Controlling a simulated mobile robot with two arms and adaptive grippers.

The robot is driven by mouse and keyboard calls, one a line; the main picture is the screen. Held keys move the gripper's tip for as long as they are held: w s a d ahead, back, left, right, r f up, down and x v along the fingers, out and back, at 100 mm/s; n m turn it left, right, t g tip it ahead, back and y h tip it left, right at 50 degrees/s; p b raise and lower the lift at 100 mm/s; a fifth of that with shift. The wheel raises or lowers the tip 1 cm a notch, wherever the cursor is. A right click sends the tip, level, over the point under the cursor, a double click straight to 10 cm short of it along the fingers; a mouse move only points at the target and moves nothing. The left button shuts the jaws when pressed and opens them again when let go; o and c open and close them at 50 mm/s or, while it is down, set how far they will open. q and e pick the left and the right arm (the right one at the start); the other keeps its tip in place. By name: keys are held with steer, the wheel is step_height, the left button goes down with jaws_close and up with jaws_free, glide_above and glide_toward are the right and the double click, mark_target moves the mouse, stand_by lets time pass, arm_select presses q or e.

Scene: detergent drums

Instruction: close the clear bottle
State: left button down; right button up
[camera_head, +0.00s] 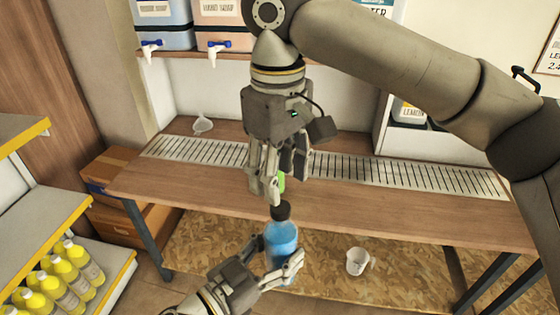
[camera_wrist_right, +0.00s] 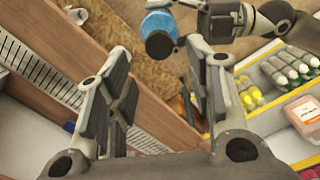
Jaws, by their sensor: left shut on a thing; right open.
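The clear bottle (camera_head: 281,240) holds blue liquid and stands upright above the front edge of the table. A black cap (camera_head: 280,211) sits on its neck; I cannot tell how tight it is. My left gripper (camera_head: 290,266) is shut on the bottle's lower body. My right gripper (camera_head: 276,188) points down just above and behind the cap in the head view, open and empty. In the right wrist view, the bottle (camera_wrist_right: 155,22) and its dark cap (camera_wrist_right: 160,44) show beyond the open fingers (camera_wrist_right: 160,95), apart from them.
A wooden table (camera_head: 400,207) with a slotted metal strip (camera_head: 400,177) lies behind. A small green thing (camera_head: 282,182) is partly hidden by my right gripper. A funnel (camera_head: 202,124) lies at the back left. A white cup (camera_head: 357,262) is lower right. Yellow bottles (camera_head: 65,268) fill the left shelf.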

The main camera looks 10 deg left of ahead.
mark_target(281, 206)
steer(key=n, duration=0.5)
steer(key=shift+r+n, duration=0.2)
steer(key=shift+n, duration=0.1)
steer(key=n, duration=0.6)
steer(key=shift+r+n, duration=0.2)
steer(key=shift+n, duration=0.2)
steer(key=n, duration=0.5)
steer(key=shift+r, duration=0.2)
steer(key=n, duration=0.6)
steer(key=shift+r+n, duration=0.2)
steer(key=shift+n, duration=0.1)
steer(key=shift+d+f, duration=0.1)
steer(key=shift+f, duration=3.95)
